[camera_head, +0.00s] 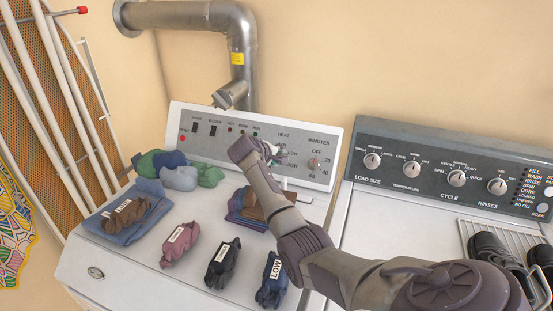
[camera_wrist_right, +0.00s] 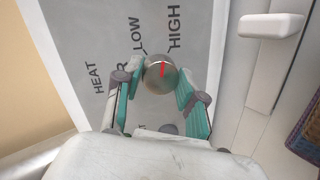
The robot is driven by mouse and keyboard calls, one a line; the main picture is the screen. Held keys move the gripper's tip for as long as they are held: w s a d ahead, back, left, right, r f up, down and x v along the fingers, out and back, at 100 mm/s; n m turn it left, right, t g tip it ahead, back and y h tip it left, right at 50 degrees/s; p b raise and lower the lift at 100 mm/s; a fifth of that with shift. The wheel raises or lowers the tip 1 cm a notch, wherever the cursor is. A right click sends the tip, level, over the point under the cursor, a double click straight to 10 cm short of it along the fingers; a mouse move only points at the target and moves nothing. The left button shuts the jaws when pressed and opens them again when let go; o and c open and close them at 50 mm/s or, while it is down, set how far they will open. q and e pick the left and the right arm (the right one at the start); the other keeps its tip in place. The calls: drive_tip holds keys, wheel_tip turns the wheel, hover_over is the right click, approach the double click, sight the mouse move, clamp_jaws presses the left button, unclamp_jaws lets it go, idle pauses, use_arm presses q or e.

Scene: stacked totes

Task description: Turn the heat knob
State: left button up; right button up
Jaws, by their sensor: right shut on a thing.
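The heat knob (camera_wrist_right: 158,74) is a round silver dial with a red pointer line, on the grey dryer panel (camera_head: 205,130). In the right wrist view its red line points up the picture, roughly toward the HIGH label. My right gripper (camera_wrist_right: 160,84) has its teal fingers on either side of the knob and is shut on it. In the head view my right gripper (camera_head: 277,153) is at the panel under the HEAT label, and the arm and fingers mostly hide the knob there. My left gripper is not in view.
The minutes knob (camera_head: 314,163) is just right of my gripper. Folded and rolled clothes, some labelled, lie on the dryer top (camera_head: 205,205). A washer panel (camera_head: 440,165) with several knobs is at right. Shoes (camera_head: 490,247) sit on a white rack. A metal duct (camera_head: 242,50) rises behind.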

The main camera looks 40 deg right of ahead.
drive_tip(key=shift+m+y+b, duration=0.3)
drive_tip(key=shift+m+b, duration=0.05)
drive_tip(key=shift+m, duration=1.45)
drive_tip(key=o, duration=1.1)
drive_tip(key=shift+o, duration=0.2)
drive_tip(key=shift+r, duration=0.1)
drive_tip(key=v, duration=1.2)
drive_tip(key=shift+s, duration=0.15)
